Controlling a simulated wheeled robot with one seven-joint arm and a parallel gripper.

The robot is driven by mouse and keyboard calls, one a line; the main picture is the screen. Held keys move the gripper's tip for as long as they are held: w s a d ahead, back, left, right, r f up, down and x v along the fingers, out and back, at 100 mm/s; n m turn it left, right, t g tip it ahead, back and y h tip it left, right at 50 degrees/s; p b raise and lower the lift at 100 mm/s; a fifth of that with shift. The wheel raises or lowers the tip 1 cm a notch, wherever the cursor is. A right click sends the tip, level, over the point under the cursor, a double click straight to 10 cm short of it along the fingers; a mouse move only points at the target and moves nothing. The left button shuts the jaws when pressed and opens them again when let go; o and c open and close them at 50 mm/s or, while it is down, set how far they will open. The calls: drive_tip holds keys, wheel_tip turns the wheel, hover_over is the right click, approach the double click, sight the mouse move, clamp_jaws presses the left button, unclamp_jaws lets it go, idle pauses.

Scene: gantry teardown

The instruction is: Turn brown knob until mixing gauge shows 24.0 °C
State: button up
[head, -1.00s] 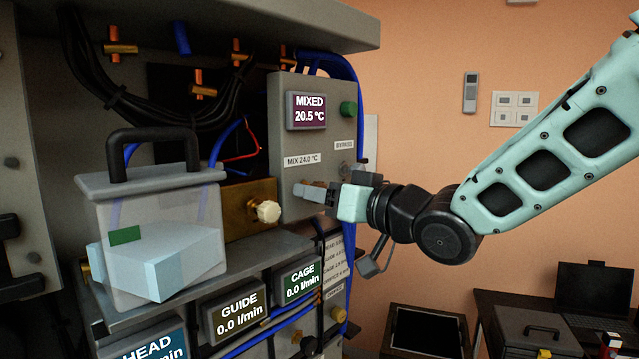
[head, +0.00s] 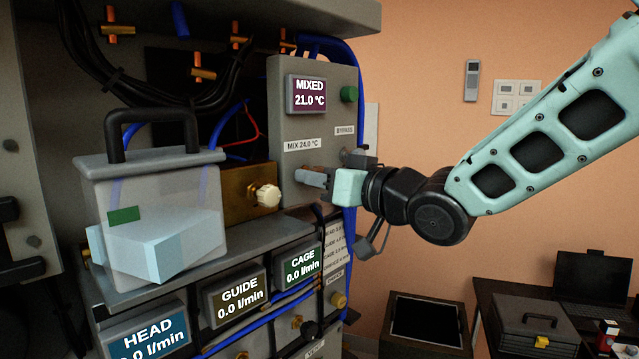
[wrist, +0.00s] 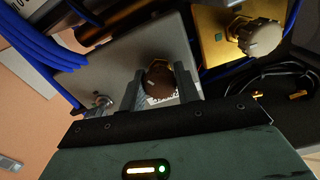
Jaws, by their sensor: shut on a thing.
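The mixing gauge (head: 310,95) is a purple-faced display marked MIXED that reads 21.0 °C on the upper part of the grey panel (head: 290,65). A label (head: 304,144) below it reads MIX 24.0 °C. The brown knob (wrist: 158,78) shows in the wrist view between the two fingers of my gripper (wrist: 160,92), which is shut on it. In the head view my gripper (head: 312,178) reaches in from the right to the lower part of the panel and mostly hides the knob.
A white knob (head: 267,196) sits on a brass block left of the gripper. A clear box with a black handle (head: 113,140) stands on the shelf. HEAD (head: 145,339), GUIDE (head: 236,297) and CAGE (head: 301,264) displays are below. A green button (head: 349,94) is right of the gauge.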

drive_tip(key=n+b, duration=0.2)
drive_tip(key=b, duration=0.1)
drive_tip(key=n+b, duration=0.1)
drive_tip(key=b, duration=0.1)
drive_tip(key=shift+f+n+b, duration=0.35)
drive_tip(key=shift+n+b, duration=0.05)
drive_tip(key=n+b, duration=0.3)
drive_tip(key=shift+r+b, duration=0.1)
drive_tip(key=shift+b, duration=0.25)
drive_tip(key=shift+r+n+b, duration=0.15)
drive_tip(key=shift+n+b, duration=0.75)
drive_tip(key=shift+n, duration=0.2)
drive_tip(key=o, duration=1)
